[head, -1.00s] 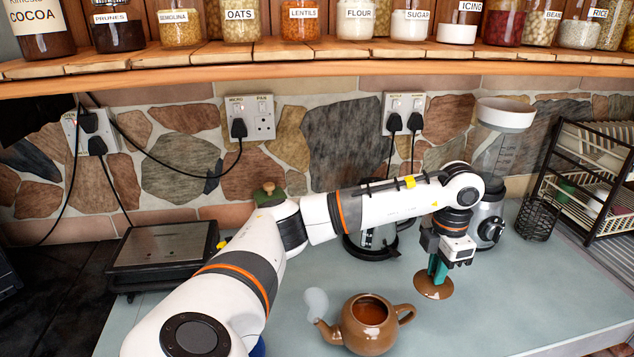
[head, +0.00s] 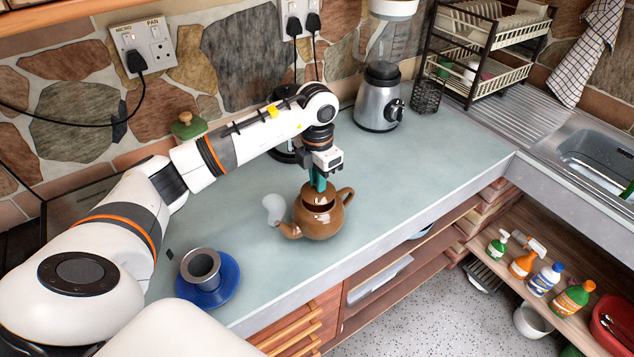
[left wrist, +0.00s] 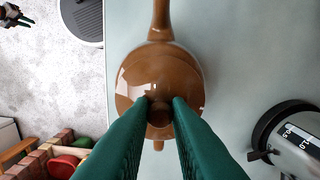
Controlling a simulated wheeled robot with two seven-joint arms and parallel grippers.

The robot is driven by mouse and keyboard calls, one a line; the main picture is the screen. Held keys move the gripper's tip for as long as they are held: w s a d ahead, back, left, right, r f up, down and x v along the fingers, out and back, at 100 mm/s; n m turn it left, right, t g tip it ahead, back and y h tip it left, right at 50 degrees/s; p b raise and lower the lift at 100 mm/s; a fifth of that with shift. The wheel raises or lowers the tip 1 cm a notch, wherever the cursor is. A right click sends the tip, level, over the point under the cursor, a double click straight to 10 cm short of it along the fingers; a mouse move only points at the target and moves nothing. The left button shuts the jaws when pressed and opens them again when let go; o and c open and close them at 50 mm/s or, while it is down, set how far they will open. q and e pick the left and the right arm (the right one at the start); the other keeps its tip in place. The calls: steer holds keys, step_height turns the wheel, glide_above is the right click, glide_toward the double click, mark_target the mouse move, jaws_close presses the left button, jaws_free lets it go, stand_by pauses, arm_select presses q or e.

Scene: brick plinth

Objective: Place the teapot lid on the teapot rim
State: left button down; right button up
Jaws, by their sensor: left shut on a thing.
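The brown teapot (head: 320,224) stands on the counter in the head view, with its spout to the left and its handle to the right. My left gripper (head: 318,184) is directly above it, its green fingers shut on the knob of the brown teapot lid (left wrist: 140,88). The lid covers most of the teapot in the left wrist view. In the head view a dark part of the opening shows below the fingers, so the lid appears to be above the rim. Whether it touches the rim I cannot tell.
A blue saucer (head: 228,287) with a metal cup (head: 201,266) stands left of the teapot. A blender (head: 381,97) and a dish rack (head: 478,60) are at the back. The counter's front edge is close to the teapot. The counter to its right is clear.

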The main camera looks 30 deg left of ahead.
arm_select(q)
step_height(320, 180, down, 2)
steer(key=shift+f+p, duration=0.15)
steer(key=shift+p, duration=0.2)
steer(key=shift+f, duration=0.35)
steer(key=c, duration=1.3)
jaws_free()
steer(key=shift+c, duration=0.2)
arm_select(e)
steer(key=shift+s+a+r, duration=0.25)
steer(key=shift+s+a, duration=0.1)
steer(key=shift+a, duration=0.15)
steer(key=shift+d, duration=0.1)
